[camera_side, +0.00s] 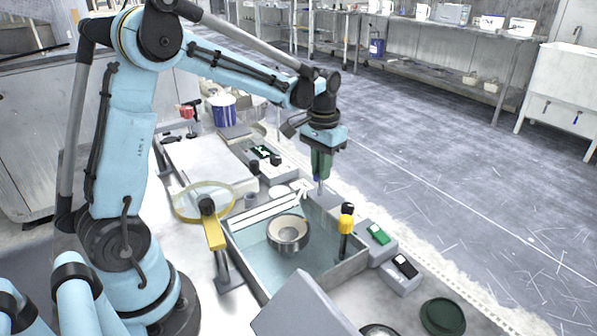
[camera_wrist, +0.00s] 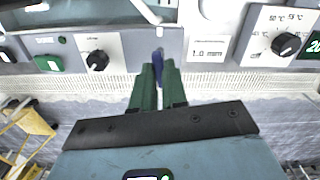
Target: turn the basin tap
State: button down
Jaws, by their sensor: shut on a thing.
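The basin (camera_side: 349,274) is a grey-walled tank with pale blue water or lining, and a round metal bowl (camera_side: 289,234) sits in it. My gripper (camera_side: 319,177) points down at the basin's far edge in the side view. Its green fingers are closed around a slim blue piece, which looks like the tap handle (camera_wrist: 159,58) in the wrist view. The blue piece projects beyond the fingertips towards the basin. A thin grey post shows just below the fingers in the side view. The fingers hide most of the tap.
A black-and-yellow knobbed post (camera_side: 346,222) stands at the basin's right edge. A magnifier with a yellow arm (camera_side: 214,232) stands left of it. Switch boxes (camera_side: 378,236) line the right side. In the wrist view, dials (camera_wrist: 97,60) flank my fingers.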

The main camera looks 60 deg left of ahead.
jog(key=shift+m, duration=1)
jog(key=c, duration=1.2)
grip_release()
jog(key=shift+o, duration=0.2)
notch_tip(320, 180, up, 12)
